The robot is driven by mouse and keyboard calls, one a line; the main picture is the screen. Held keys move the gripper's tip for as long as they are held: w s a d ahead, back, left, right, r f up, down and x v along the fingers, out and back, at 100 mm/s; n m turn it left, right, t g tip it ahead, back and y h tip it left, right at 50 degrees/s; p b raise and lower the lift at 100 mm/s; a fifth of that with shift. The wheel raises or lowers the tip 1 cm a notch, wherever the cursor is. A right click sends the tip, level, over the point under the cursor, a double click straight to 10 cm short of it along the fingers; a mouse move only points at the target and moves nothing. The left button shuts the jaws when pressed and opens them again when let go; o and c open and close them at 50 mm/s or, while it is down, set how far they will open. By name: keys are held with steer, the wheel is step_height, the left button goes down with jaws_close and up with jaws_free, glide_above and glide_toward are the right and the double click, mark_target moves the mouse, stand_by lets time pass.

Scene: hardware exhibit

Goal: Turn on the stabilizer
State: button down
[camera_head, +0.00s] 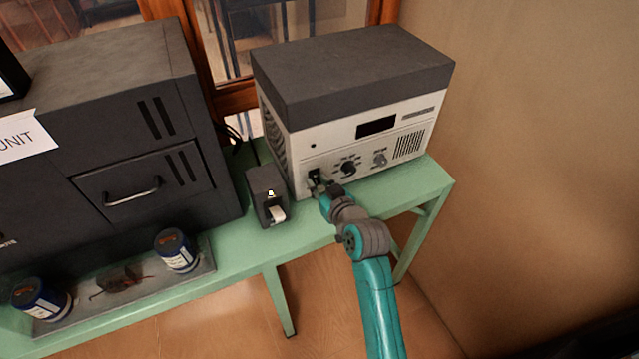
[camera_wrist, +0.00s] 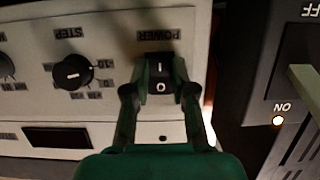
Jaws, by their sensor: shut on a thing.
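The stabilizer appears to be the white-fronted box with a dark grey top (camera_head: 350,75), standing on the green table in the head view. Its black power switch (camera_wrist: 158,72) is marked I and O and sits under the word POWER in the wrist view. In the head view the switch (camera_head: 314,174) is at the lower left of the front panel and partly hidden. My gripper (camera_head: 320,187) is at this switch. In the wrist view my gripper (camera_wrist: 160,82) has one finger on each side of the switch, shut on it. I cannot tell which way the rocker is tilted.
A small black box (camera_head: 262,186) with a pale lever and a lit lamp stands just left of the stabilizer. A STEP knob (camera_wrist: 73,72) is beside the switch. A large dark cabinet (camera_head: 110,110) and a tray (camera_head: 205,268) with two cans fill the table's left.

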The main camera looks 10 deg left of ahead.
steer(key=shift+a+f+t+y, duration=0.1)
steer(key=shift+f+t+y, duration=0.2)
steer(key=shift+t+y, duration=0.55)
steer(key=shift+t, duration=0.25)
steer(key=c, duration=1)
jaws_free()
steer(key=shift+o, duration=0.2)
steer(key=v, duration=1.2)
steer(key=shift+r, duration=0.15)
